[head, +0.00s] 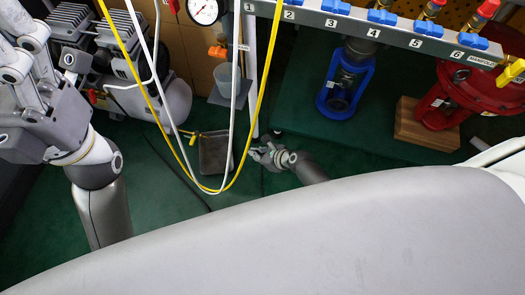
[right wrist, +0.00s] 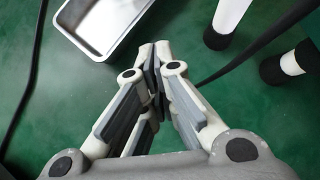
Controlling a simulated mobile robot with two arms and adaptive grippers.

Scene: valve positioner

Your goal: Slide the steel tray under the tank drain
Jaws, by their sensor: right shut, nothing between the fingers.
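The steel tray (head: 214,156) lies on the green floor, to the right of the tank (head: 172,102) and its small yellow-handled drain valve (head: 193,139). In the right wrist view the tray (right wrist: 133,22) is a shiny shallow pan, cut off by the top edge. My right gripper (head: 258,153) is just right of the tray, low near the floor. Its fingertips (right wrist: 155,53) are together and empty, close to the tray's near right corner; whether they touch it I cannot tell. My left gripper (head: 22,62) is raised at the far left; its jaw state is unclear.
Yellow and white hoses (head: 204,188) hang in front of the tray. A manifold rail (head: 380,32) crosses above. A blue valve body (head: 345,82) and a red actuator (head: 470,100) stand at right. Black-footed white posts (right wrist: 222,24) stand right of the fingers. A dark cable lies on the floor.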

